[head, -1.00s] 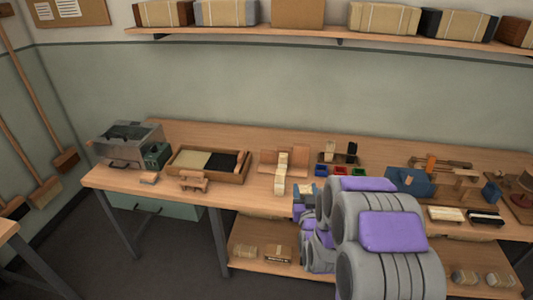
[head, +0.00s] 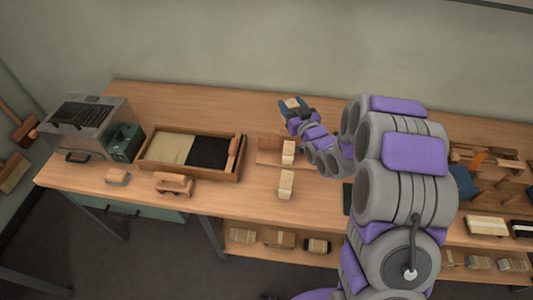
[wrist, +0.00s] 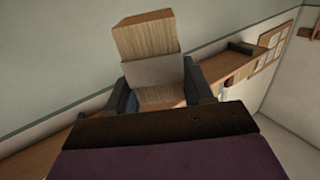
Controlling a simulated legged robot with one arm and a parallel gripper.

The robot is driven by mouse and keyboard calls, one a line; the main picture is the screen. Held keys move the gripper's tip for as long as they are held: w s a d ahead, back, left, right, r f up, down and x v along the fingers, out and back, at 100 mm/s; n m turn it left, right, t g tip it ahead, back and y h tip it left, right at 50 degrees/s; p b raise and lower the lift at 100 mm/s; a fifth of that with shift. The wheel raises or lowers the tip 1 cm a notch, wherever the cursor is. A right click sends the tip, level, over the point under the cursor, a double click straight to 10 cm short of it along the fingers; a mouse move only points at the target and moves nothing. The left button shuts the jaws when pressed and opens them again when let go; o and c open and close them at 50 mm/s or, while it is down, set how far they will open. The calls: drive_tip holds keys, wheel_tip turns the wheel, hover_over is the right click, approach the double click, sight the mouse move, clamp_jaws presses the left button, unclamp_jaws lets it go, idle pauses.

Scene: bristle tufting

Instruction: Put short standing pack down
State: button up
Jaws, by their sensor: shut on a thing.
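My gripper (head: 293,107) is shut on a short pack (wrist: 150,40) of pale tan bristles with a grey band around its middle. In the wrist view the pack stands up from between the two dark fingers (wrist: 158,88). In the head view the gripper is over the back part of the bench (head: 230,110), and only a little of the pack shows. I cannot tell whether the pack touches anything below. Two other pale banded packs, one (head: 289,152) by a wooden corner stand (head: 268,146) and one (head: 286,184) nearer the front edge, are on the bench.
A wooden tray (head: 236,170) with pale and black bristle stock lies left of the stand. A grey machine (head: 98,118), a wooden block (head: 117,177) and a wooden clamp (head: 174,184) are further left. Bare bench lies behind the tray. My arm hides the bench's right middle.

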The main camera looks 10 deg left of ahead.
drive_tip(key=a+f+n+g+y+b, duration=0.2)
drive_tip(key=a+f+n+y, duration=0.1)
drive_tip(key=f, duration=0.7)
drive_tip(key=shift+a+g+y, duration=0.3)
drive_tip(key=shift+a+y, duration=0.1)
drive_tip(key=shift+a, duration=0.3)
drive_tip(key=shift+a+f, duration=0.15)
drive_tip(key=shift+f, duration=0.6)
drive_tip(key=o, duration=1.1)
drive_tip(key=shift+o, duration=0.2)
drive_tip(key=shift+a, duration=0.1)
